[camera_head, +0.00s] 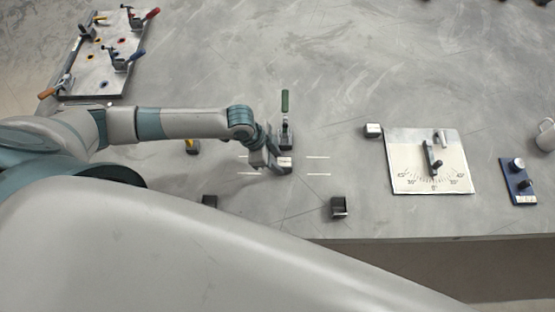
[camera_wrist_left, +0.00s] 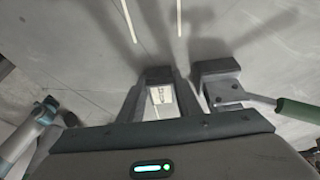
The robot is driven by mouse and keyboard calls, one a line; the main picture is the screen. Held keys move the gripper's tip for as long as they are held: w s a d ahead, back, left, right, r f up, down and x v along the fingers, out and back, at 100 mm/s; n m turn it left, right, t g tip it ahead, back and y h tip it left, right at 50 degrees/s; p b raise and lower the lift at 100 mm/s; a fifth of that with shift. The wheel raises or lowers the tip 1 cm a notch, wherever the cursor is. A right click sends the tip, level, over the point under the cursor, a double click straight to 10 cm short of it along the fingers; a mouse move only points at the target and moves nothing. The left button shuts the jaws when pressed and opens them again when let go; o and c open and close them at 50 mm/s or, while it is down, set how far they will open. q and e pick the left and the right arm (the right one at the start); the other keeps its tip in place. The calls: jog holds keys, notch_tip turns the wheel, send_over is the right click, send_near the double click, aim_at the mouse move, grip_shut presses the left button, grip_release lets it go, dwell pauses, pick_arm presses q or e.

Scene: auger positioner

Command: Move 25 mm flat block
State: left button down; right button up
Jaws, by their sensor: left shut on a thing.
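My left gripper (camera_head: 274,161) is low over the grey table, shut on a small pale metal block (camera_head: 286,164). In the left wrist view the block (camera_wrist_left: 161,95) sits between the two fingers of the left gripper (camera_wrist_left: 159,90), with small dark marks on its face. I cannot tell whether it touches the table. It is near white line marks (camera_head: 318,174) on the table, just in front of a clamp with a green handle (camera_head: 285,102). The clamp's dark base (camera_wrist_left: 219,85) is right beside the fingers in the wrist view. My right gripper is not in view.
Another small metal block (camera_head: 373,130) lies beside a white angle-scale plate (camera_head: 452,180). A dark bracket (camera_head: 338,212) stands near the front edge. A blue block (camera_head: 521,190) and a mug (camera_head: 545,137) are at the right. A clamp plate (camera_head: 90,75) is at the back left.

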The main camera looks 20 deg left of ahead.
pick_arm(q)
jog(key=c, duration=1.2)
grip_release()
jog(key=shift+r, duration=0.1)
jog(key=shift+a+r, duration=0.3)
jog(key=shift+r, duration=0.25)
jog(key=b+v, duration=0.4)
jog(key=v, duration=1.2)
jog(key=shift+s+f, duration=0.1)
jog(key=shift+s, duration=0.05)
